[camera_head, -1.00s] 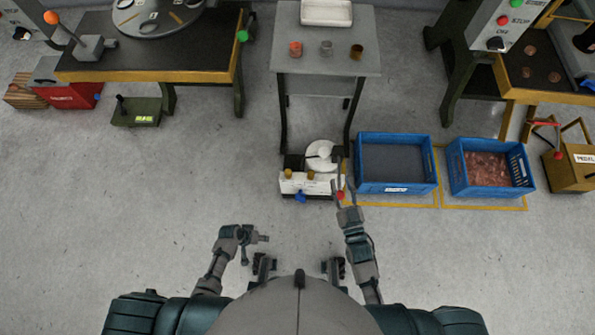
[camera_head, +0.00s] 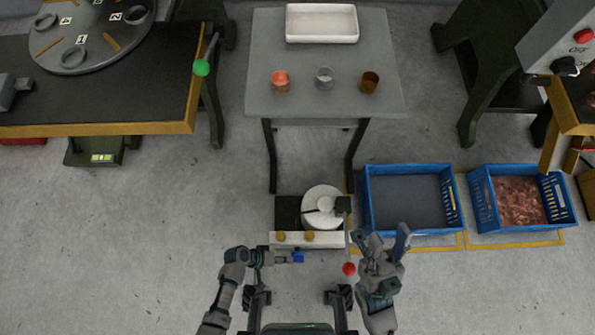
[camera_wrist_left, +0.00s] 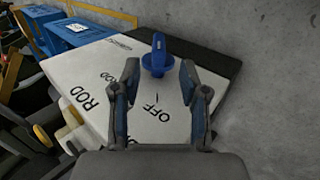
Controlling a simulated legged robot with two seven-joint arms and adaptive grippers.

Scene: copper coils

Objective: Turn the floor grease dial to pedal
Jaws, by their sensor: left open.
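The floor grease unit (camera_head: 290,238) has a white front panel, two yellow knobs and a round white top, and stands on the floor before the grey table. Its blue dial (camera_head: 297,257) also shows in the left wrist view (camera_wrist_left: 158,56), on the white panel above the printed word OFF. ROD is printed to the left; I cannot read a pedal label. My left gripper (camera_head: 285,257) is open; in the left wrist view its fingers (camera_wrist_left: 158,80) stand on either side of the dial's near end, with gaps visible. My right gripper (camera_head: 388,242) looks open and empty, right of the red-balled lever (camera_head: 348,268).
A blue crate (camera_head: 408,232) with a dark inside and another blue crate (camera_head: 483,202) with copper-coloured pieces stand to the right. The grey table (camera_head: 325,102) holds three small cups and a white tray (camera_head: 322,23). Floor at left is clear.

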